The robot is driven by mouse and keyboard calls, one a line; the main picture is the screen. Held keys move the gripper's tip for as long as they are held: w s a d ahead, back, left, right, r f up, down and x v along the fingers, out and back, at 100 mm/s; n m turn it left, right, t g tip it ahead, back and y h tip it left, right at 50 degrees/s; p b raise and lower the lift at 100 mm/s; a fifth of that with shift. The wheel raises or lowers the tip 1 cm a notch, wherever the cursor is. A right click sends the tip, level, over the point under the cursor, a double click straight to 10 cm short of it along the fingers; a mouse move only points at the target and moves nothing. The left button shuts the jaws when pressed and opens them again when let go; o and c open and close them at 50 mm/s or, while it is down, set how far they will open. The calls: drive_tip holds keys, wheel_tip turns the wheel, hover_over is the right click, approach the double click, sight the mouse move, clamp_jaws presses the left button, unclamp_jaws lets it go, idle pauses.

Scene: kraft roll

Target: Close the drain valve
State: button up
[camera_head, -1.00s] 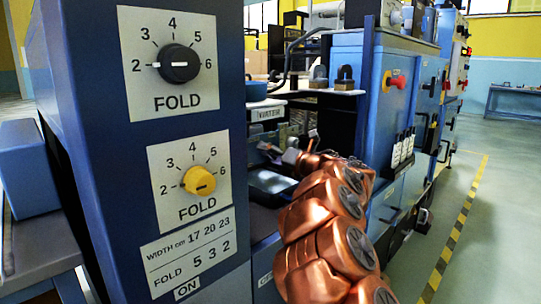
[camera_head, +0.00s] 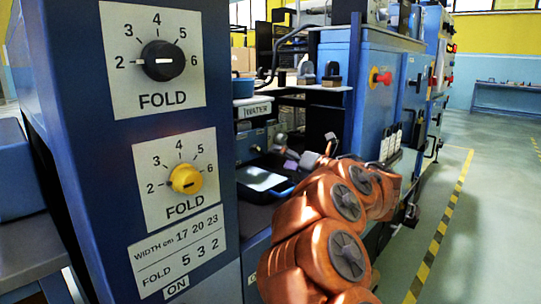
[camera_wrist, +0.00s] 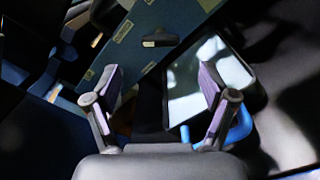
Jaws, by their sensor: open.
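My gripper (camera_head: 307,157) is at the end of my copper arm, above and beside a dark tray (camera_head: 239,181) with a bright, shiny surface. In the wrist view my gripper (camera_wrist: 159,78) is open, its two fingers apart with nothing held between them. A small dark handle-like part (camera_wrist: 160,41) lies beyond the fingertips on a blue-grey surface. The tray's shiny surface (camera_wrist: 190,95) shows behind the right finger, with a blue loop handle (camera_wrist: 238,128). I cannot tell for certain which part is the drain valve.
A blue panel on the left carries a black FOLD knob (camera_head: 162,61) and a yellow FOLD knob (camera_head: 186,179). A WATER label (camera_head: 255,111) is above the tray. A blue cabinet (camera_head: 340,75) stands behind my arm. The floor at right (camera_head: 490,220) is clear.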

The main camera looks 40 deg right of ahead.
drive_tip(key=shift+v, duration=1.3)
